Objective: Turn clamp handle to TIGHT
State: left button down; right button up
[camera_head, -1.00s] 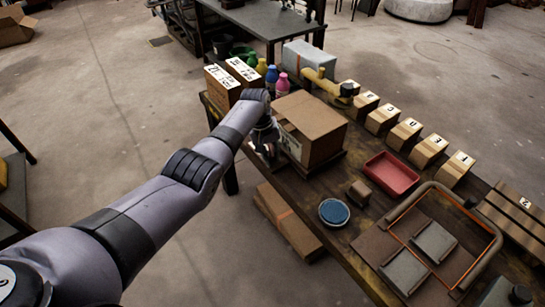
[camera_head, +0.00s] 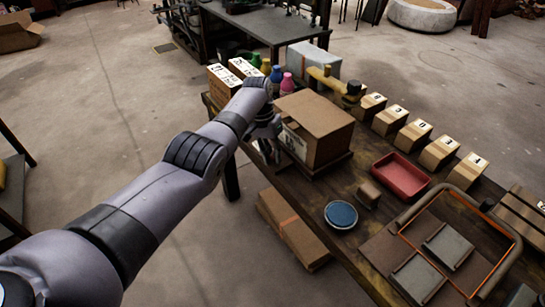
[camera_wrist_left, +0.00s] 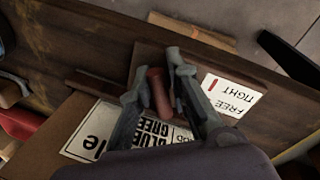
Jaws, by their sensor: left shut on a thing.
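A red clamp handle (camera_wrist_left: 159,91) stands between the two grey fingers of my left gripper (camera_wrist_left: 160,88) in the left wrist view, and the gripper is shut on it. A white label (camera_wrist_left: 233,95) reading FREE and TIGHT, with a small red mark, lies just right of the fingers. The handle's exact angle against the label is hard to tell. In the head view my left gripper (camera_head: 264,149) is at the left side of a cardboard box (camera_head: 318,118) on the bench, and the handle is hidden there. My right gripper is not in view.
The wooden bench (camera_head: 300,196) holds a red tray (camera_head: 400,176), a blue round dish (camera_head: 341,214), several numbered blocks (camera_head: 413,135) and a metal frame (camera_head: 402,236). Coloured bottles (camera_head: 287,84) stand behind the box. A long carton (camera_head: 292,230) is low at the bench's front side.

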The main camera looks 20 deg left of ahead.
pick_arm(q)
jog(key=shift+w+d+r, duration=0.1)
jog(key=shift+d+r, duration=0.05)
jog(key=shift+d, duration=0.05)
jog(key=c, duration=1.6)
grip_release()
jog(key=shift+o, duration=0.2)
notch_tip(320, 180, up, 12)
jog(key=a, duration=0.2)
jog(key=shift+a+f, duration=0.2)
jog(key=shift+a, duration=0.05)
jog(key=shift+w, duration=0.1)
